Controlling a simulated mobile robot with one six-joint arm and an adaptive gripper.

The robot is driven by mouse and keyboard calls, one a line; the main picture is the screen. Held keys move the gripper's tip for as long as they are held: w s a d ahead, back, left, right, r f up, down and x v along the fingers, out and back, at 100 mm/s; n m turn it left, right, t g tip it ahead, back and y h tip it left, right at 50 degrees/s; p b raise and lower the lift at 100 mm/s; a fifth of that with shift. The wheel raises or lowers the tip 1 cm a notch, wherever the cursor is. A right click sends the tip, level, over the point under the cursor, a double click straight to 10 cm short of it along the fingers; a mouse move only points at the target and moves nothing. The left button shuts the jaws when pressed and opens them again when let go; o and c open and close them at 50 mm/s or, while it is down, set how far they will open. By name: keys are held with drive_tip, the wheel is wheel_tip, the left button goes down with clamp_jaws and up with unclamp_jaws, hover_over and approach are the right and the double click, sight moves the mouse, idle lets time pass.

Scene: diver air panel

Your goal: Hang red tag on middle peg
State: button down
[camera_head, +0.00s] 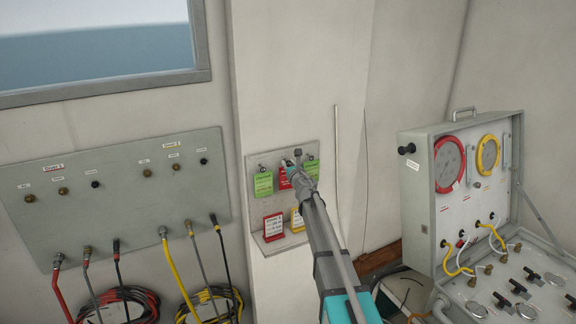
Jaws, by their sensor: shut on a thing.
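A grey tag board (290,245) is fixed to the wall column. A red tag (284,180) shows at its upper middle, just left of my gripper (293,165). My gripper is shut on this red tag and holds it close in front of the board. The middle peg is mostly hidden behind my gripper, and I cannot tell whether the tag touches it. A green tag (263,184) hangs at the left peg, and another green tag (313,170) hangs at the right, partly behind my gripper.
A second red tag (273,226) and a yellow tag (297,219) stand on the board's lower ledge. A hose panel (120,210) is at left, and an open gauge case (445,200) at right. A thin vertical pipe (336,150) runs close right of the board.

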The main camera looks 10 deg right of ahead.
drive_tip(key=shift+f, duration=0.1)
idle(0.3)
drive_tip(key=shift+c, duration=2)
unclamp_jaws()
drive_tip(key=shift+s, duration=0.1)
drive_tip(key=s+d, duration=0.1)
drive_tip(key=s, duration=0.6)
drive_tip(key=shift+s, duration=0.15)
drive_tip(key=shift+d, duration=0.15)
